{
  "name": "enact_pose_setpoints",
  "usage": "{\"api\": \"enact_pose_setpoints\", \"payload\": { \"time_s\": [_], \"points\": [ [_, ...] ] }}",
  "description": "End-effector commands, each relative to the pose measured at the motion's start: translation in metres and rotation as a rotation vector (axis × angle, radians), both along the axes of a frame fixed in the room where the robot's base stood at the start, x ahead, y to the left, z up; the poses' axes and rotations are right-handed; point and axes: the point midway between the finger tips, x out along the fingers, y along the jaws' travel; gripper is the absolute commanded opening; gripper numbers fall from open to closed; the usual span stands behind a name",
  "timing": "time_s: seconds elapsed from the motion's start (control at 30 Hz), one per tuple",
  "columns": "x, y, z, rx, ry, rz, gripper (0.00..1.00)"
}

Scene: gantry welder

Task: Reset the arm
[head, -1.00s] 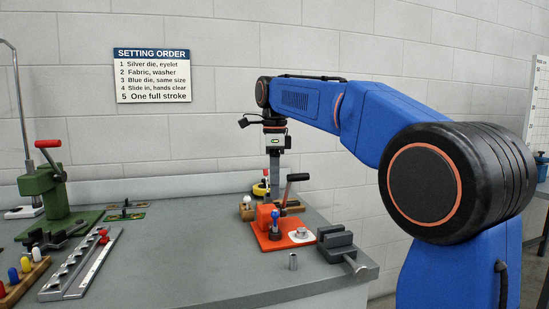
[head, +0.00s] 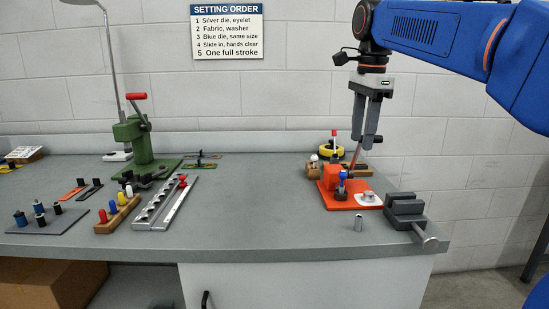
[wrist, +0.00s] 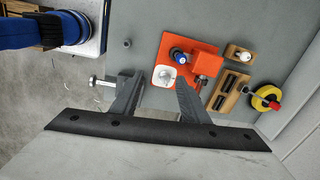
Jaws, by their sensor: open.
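My gripper (head: 365,143) hangs pointing down at the right of the bench, its two grey fingers apart with nothing seen between them. In the head view its tips overlap the area just above the orange hand press (head: 334,182), whose lever is partly hidden behind the fingers. In the wrist view, my gripper (wrist: 153,82) points toward the bench, and the orange press (wrist: 206,62) lies beyond the fingertips. A blue-topped die (head: 343,178) stands on the press base beside a pale washer-like piece (head: 369,197). The exact gap to the press cannot be told.
A grey vise (head: 405,208) sits at the bench's right front, with a small metal cylinder (head: 359,223) beside it. A yellow tape roll (head: 331,151) is behind the press. A green press (head: 139,145) and die racks occupy the left. The middle bench (head: 255,200) is clear.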

Motion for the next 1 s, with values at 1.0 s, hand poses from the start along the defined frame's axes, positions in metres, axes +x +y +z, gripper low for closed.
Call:
{"api": "enact_pose_setpoints", "payload": {
  "time_s": [1.0],
  "points": [
    [-0.244, -0.048, -0.267, -0.296, -0.258, 1.252, 0.41]
  ]
}}
